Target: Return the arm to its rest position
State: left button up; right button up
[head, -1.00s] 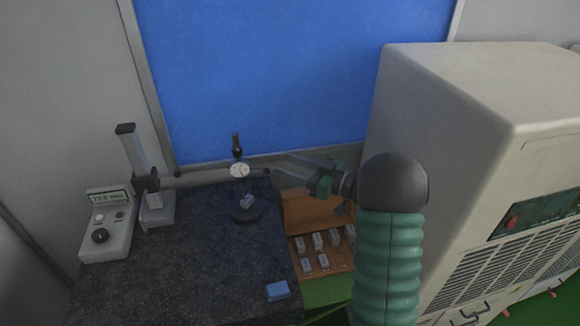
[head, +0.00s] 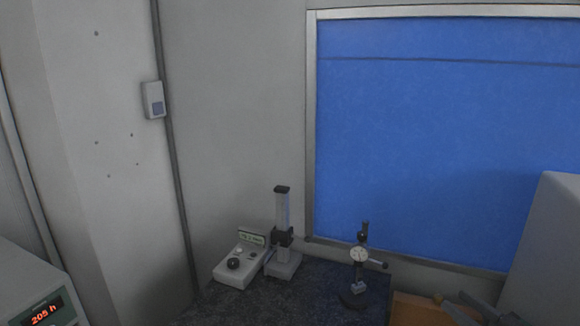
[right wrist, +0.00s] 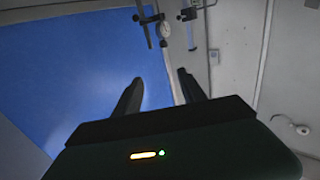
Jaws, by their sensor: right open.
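My right gripper (head: 456,304) shows only in part at the bottom right corner of the head view, over the edge of an orange-brown tray (head: 410,312). In the right wrist view its two dark fingers (right wrist: 160,88) stand apart with nothing between them. The rest of my right arm is cut off by the head view's edge. My left gripper is not in view.
A dial gauge stand (head: 358,255) and a grey post with a control box (head: 240,264) stand on the dark speckled table (head: 310,290). A pale cabinet (head: 553,250) is at the right. A meter with red digits (head: 38,312) is at lower left.

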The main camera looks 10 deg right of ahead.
jog(key=w+a+f+m+g+h, duration=0.3)
jog(key=w+a+f+h, duration=0.1)
jog(key=w+a+h, duration=0.35)
jog(key=s+a+f+g+y, duration=0.1)
jog(key=s+a+f+g, duration=0.55)
jog(key=s+a, duration=0.35)
jog(key=s+a+f+g+y, duration=0.1)
jog(key=s+a+f+g, duration=0.4)
jog(key=s+a+f, duration=0.45)
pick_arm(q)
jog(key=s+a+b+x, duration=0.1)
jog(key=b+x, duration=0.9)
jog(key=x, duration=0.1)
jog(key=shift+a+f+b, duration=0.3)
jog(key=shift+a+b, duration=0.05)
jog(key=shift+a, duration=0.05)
pick_arm(e)
notch_tip(320, 180, down, 9)
jog(key=s+a, duration=0.2)
